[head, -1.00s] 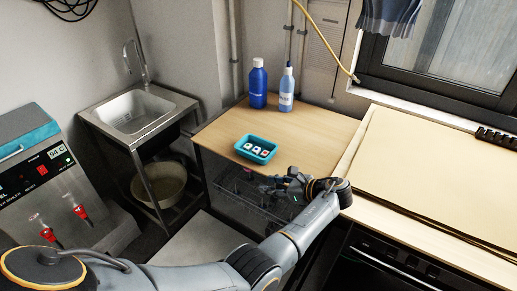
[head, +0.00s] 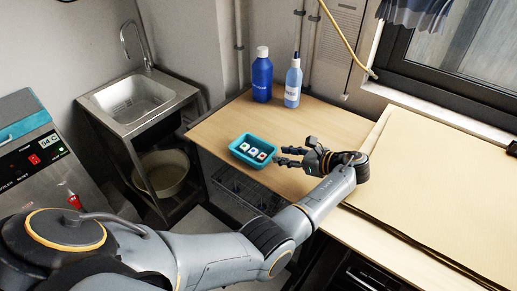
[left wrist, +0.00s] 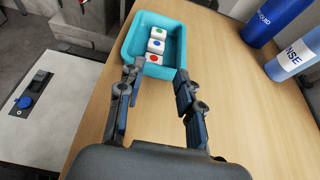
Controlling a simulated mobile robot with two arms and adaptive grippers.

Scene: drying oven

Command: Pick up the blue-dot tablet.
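A teal tray (head: 236,157) sits on the wooden counter and holds three white tablets in a row. In the left wrist view the blue-dot tablet (left wrist: 156,46) is in the middle of the tray (left wrist: 177,28). The green-dot tablet (left wrist: 160,32) is at the far end and the red-dot tablet (left wrist: 153,59) is nearest the gripper. My left gripper (head: 281,156) is just right of the tray in the head view. Its fingers are spread and empty, and in the left wrist view the fingertips (left wrist: 158,76) flank the tray's near end. My right gripper is not in view.
A dark blue bottle (head: 262,76) and a lighter blue bottle (head: 293,83) stand behind the tray. A sink (head: 136,104) is left of the counter. A large pale board (head: 440,190) lies on the right. The counter around the tray is otherwise clear.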

